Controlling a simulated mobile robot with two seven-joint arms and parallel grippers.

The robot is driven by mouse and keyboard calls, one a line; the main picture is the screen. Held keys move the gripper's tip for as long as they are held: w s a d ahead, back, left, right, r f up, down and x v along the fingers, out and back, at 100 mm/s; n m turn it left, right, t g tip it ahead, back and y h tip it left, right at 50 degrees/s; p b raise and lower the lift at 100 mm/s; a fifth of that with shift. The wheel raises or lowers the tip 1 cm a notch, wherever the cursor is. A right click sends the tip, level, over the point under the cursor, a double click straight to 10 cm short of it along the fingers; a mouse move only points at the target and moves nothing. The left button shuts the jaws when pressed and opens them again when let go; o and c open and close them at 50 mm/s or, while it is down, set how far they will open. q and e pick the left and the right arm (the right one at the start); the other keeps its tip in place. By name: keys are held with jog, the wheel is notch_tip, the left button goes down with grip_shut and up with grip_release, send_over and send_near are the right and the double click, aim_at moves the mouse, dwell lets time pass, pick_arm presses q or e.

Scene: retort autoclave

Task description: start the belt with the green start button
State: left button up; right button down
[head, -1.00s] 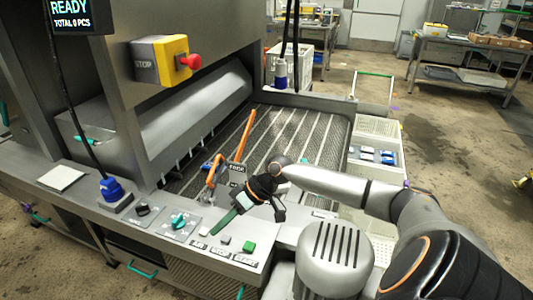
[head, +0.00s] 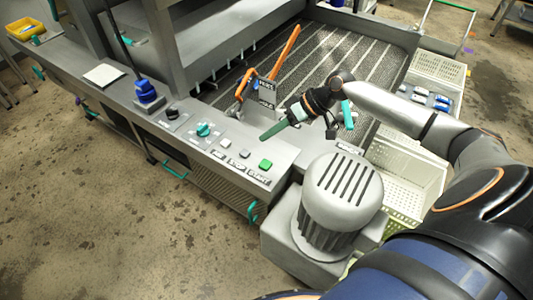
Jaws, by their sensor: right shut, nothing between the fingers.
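The green start button (head: 265,164) is at the right end of a row of square buttons on the grey control panel (head: 285,155), with a label below it. My right gripper (head: 263,137) is shut and empty, with its slim green fingers pointing down and left. Its tips appear just behind and above the start button, with a visible gap. The button is fully in view. My left gripper is not in view.
Two pale buttons (head: 245,153) are left of the green one, then a teal knob (head: 204,130), a black knob (head: 172,112) and a blue plug (head: 147,92). A ribbed belt (head: 335,60) and an orange bar (head: 285,52) lie behind. Pale crates (head: 410,185) stand right.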

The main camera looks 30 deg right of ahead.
jog(key=shift+f, duration=0.1)
jog(key=b, duration=0.7)
send_over(270, 164)
notch_tip(270, 164, down, 7)
jog(key=shift+f, duration=0.1)
jog(key=shift+f+b, duration=0.45)
jog(key=shift+f, duration=0.3)
jog(key=shift+f, duration=0.15)
dwell(0.9)
jog(key=shift+f, duration=0.25)
